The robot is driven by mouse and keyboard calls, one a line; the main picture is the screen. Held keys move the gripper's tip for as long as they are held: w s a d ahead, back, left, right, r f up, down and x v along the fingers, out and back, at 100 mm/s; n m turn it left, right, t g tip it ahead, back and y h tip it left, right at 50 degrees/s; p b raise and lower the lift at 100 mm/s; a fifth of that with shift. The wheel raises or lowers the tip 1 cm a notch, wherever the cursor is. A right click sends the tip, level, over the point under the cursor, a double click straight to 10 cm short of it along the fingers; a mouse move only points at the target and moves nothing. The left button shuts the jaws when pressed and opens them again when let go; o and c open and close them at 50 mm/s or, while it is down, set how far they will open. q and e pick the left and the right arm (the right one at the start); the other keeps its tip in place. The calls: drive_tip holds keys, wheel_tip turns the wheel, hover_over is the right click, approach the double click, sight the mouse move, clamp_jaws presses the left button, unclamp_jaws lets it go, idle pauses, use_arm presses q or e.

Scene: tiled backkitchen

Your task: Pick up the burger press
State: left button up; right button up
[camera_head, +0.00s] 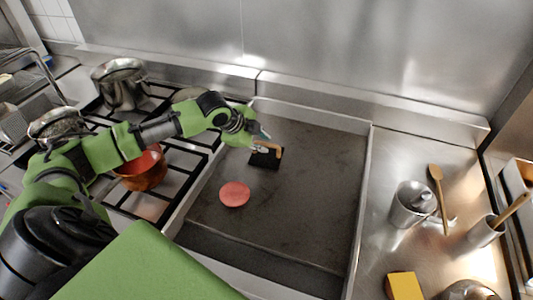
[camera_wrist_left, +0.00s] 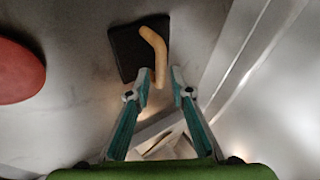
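The burger press is a black square plate (camera_head: 262,161) with a light wooden handle, lying on the griddle (camera_head: 300,200) near its back left. In the left wrist view its plate (camera_wrist_left: 127,52) is at the top centre, and the bent handle (camera_wrist_left: 155,45) points down towards my fingers. My left gripper (camera_head: 262,141) is at the press, coming from the back left. In the wrist view its two fingers (camera_wrist_left: 160,78) are apart, with the handle's near end between or just beyond the tips; I see no clear contact. My right gripper is not in view.
A round pink patty (camera_head: 235,194) lies on the griddle in front of the press; the griddle's right half is clear. The stove at left holds a copper pot (camera_head: 145,177) and a steel pot (camera_head: 121,87). Steel containers (camera_head: 408,205) and a wooden spoon (camera_head: 437,174) are at right.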

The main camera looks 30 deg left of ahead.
sight(266, 144)
use_arm(q)
drive_tip(key=x, duration=0.2)
drive_tip(key=p+x, duration=0.1)
drive_tip(key=x, duration=0.1)
drive_tip(key=shift+a, duration=0.2)
clamp_jaws()
drive_tip(key=shift+r, duration=0.15)
